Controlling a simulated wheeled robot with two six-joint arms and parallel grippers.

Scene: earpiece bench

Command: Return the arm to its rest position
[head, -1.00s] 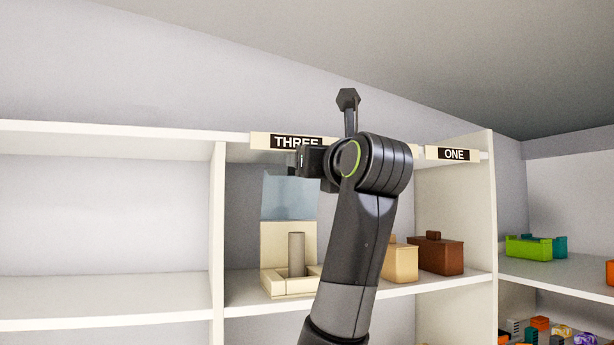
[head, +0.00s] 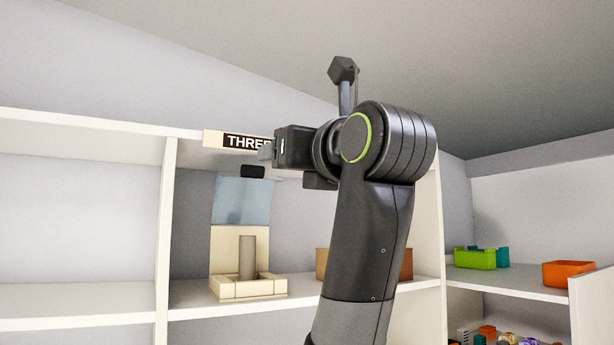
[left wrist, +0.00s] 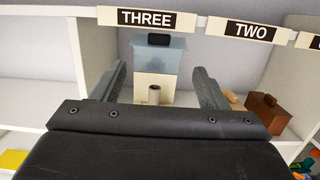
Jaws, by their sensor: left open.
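My left arm rises through the middle of the head view. My left gripper (head: 265,153) points left, high in front of the shelf bay under the THREE sign (head: 245,141). In the left wrist view its two fingers (left wrist: 160,85) are apart, with nothing held between them. Beyond them stands a cream holder (left wrist: 141,85) with a grey upright post (left wrist: 154,95), a bluish panel (left wrist: 158,60) and a small black piece (left wrist: 159,39) at its top. The holder also shows in the head view (head: 228,290). My right gripper is not in view.
White shelf dividers (head: 165,230) flank the bay. A brown box (left wrist: 265,115) sits to the right, partly behind my arm in the head view. Green (head: 474,259) and orange (head: 567,273) bins stand further right. The left bay is empty in the head view.

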